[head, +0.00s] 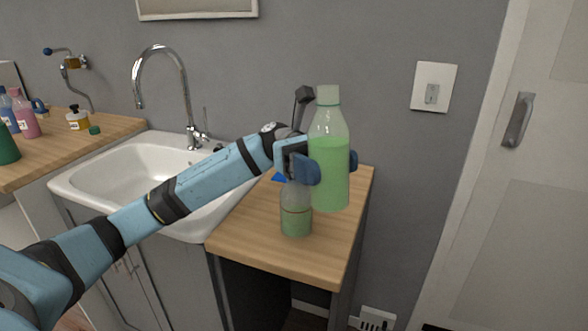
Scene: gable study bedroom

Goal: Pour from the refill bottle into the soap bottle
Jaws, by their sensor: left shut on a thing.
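The refill bottle (329,130), clear and large with green liquid, is upright in my left gripper (330,165). The dark blue fingers of the gripper are closed around its middle. Its top looks pale green; I cannot tell whether a cap is on. The soap bottle (296,222), small and clear with green liquid low inside, stands upright on the wooden counter (255,245) in front and to the left of the refill bottle. Its top is partly hidden by my gripper. I cannot tell whether the refill bottle's base touches the counter. My right gripper is not in view.
A white sink (110,177) with a chrome faucet (162,52) lies left of the counter. Several bottles, including a pink one (27,118), stand on the far-left worktop (48,158). A dark upright object (304,95) shows behind my gripper. A door (500,210) is at right.

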